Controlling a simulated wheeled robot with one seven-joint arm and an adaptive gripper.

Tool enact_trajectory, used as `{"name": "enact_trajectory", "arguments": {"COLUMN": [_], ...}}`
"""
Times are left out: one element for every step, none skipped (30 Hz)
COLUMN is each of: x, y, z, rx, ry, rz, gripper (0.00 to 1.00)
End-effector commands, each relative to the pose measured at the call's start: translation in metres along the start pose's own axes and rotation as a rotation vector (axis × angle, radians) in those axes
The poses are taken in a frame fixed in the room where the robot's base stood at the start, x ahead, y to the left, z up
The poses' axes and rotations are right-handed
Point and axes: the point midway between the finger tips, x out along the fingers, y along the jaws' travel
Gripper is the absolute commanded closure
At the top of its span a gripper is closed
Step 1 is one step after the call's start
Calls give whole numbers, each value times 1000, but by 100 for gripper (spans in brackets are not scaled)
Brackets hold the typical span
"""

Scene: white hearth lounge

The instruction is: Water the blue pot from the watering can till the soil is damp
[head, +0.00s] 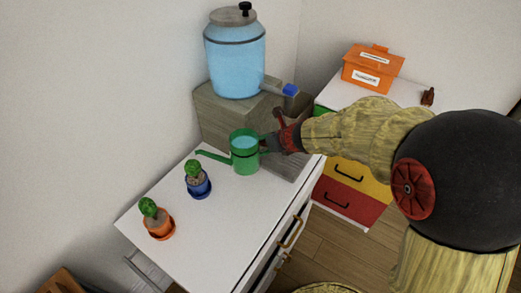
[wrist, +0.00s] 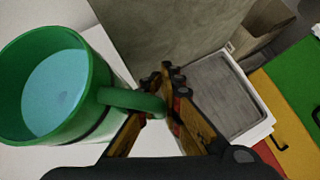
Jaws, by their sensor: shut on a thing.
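The green watering can (head: 245,158) is upright on or just above the white table top; I cannot tell which. It holds light blue water, and its thin spout points left, ending above and near the blue pot (head: 199,187). The blue pot stands on a blue saucer with a small cactus in it; its soil is too small to judge. My gripper (head: 272,143) is shut on the can's handle from the right. In the wrist view my gripper (wrist: 172,110) has its fingers around the green handle, and the can (wrist: 95,95) with its water fills the left side.
An orange pot (head: 161,229) with a cactus stands nearer the table's front left. A blue water dispenser (head: 235,62) with a tap sits on a grey block (head: 220,112) behind the can. A grey tray (wrist: 225,92) lies below the tap. Coloured drawers (head: 345,190) stand to the right.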

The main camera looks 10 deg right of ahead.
Motion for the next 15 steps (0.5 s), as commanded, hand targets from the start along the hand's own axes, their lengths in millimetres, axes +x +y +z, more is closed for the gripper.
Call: {"name": "enact_trajectory", "arguments": {"x": [0,-1,-1,-2,-2,-3,-3,-4,-4,-5,-5,-6,-7,-7,-8], "y": [-1,-2,-2,-2,-3,-3,-3,-3,-3,-3,-3,-3,-4,-4,-4], "z": [2,3,4,4,4,5,5,6,6,7,8,8,9,9,10], "rx": [5,7,8,9,9,9,8,6,4,2,0,-3,-6,-8,-12], "ry": [-4,-5,-5,-5,-4,-4,-3,-3,-2,-2,-1,0,1,2,2], "rz": [-5,-7,-9,-10,-11,-12,-14,-15,-17,-19,-21,-24,-27,-29,-31], "gripper": [100,100,100,100,100,100,100,100,100,100,100,100,100,100,100]}}
